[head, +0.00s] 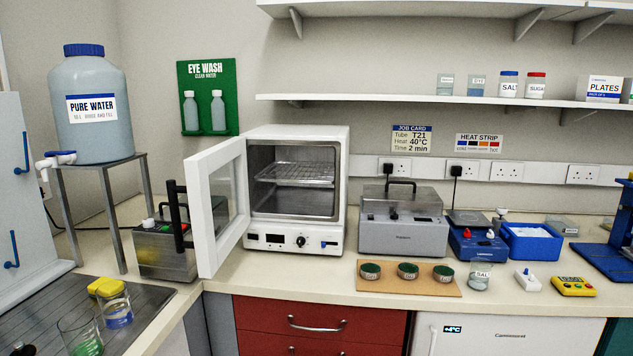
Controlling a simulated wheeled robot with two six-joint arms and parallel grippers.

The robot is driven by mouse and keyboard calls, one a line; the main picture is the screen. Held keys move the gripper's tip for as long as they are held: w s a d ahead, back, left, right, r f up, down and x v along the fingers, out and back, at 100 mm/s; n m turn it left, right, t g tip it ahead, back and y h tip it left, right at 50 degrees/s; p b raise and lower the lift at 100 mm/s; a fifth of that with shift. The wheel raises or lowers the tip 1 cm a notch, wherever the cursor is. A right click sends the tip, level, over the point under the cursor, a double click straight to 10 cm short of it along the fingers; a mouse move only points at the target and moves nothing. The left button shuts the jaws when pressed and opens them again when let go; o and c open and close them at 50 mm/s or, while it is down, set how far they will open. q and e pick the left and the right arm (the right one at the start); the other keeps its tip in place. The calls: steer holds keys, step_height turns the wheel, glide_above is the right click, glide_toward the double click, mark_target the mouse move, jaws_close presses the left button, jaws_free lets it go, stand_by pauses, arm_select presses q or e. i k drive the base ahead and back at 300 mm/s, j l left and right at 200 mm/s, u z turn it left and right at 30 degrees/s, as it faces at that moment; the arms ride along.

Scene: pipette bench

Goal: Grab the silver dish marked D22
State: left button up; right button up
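Three small round silver-grey dishes with dark green tops stand in a row on a tan board on the bench: a left dish (370,275), a middle dish (407,276) and a right dish (443,278). Each has a label on its front. The marks are too small to read surely, so I cannot tell which one is D22. Neither of my grippers shows in the head view.
The tan board (408,289) lies near the bench's front edge. A white oven (290,240) stands left of it, its door (205,210) open. A grey lidded machine (401,235) is behind the dishes.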

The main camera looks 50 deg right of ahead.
mark_target(406, 271)
steer(key=z, duration=1.4)
